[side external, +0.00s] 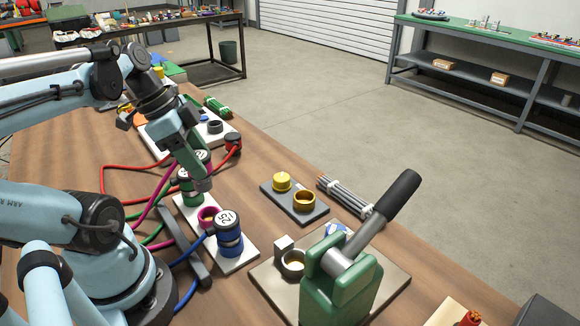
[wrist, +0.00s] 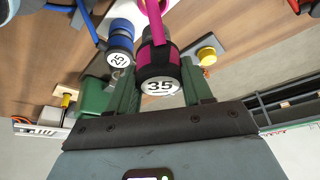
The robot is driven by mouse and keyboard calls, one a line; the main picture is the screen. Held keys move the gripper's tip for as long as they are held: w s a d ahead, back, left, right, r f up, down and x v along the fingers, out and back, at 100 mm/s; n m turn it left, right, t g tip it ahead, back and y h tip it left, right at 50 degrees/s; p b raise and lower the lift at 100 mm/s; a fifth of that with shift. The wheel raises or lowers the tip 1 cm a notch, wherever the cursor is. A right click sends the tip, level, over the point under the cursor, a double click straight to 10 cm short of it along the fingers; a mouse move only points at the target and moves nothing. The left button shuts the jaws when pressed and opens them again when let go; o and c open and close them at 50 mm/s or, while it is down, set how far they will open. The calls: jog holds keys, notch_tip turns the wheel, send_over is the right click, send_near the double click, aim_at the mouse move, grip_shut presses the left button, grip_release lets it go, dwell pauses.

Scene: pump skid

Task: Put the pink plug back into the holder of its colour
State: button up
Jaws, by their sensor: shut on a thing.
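My gripper (side external: 197,172) is shut on the pink plug, its green fingers on either side of it. In the wrist view the pink plug (wrist: 158,60) shows between the fingers, with a black band, a white "35" label and a pink cable. In the side view the fingers hide most of the plug; a grey end shows below them. The pink holder (side external: 209,217) is an open ring on the white plate (side external: 240,262), below and slightly right of the gripper in that view. The plug is apart from it.
The blue plug "25" (side external: 229,232) stands close beside the pink holder, and a green plug (side external: 191,192) stands on its other side. Coloured cables run to the left. A dark plate with yellow parts (side external: 303,214) and a green lever press (side external: 340,280) stand to the right.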

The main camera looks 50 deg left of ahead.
aim_at(203, 192)
jog(key=shift+a+f, duration=0.1)
jog(key=shift+f, duration=2.65)
jog(key=shift+f, duration=1.7)
jog(key=o, duration=1.3)
jog(key=shift+o, duration=0.2)
jog(key=shift+r, duration=0.1)
jog(key=v, duration=1.2)
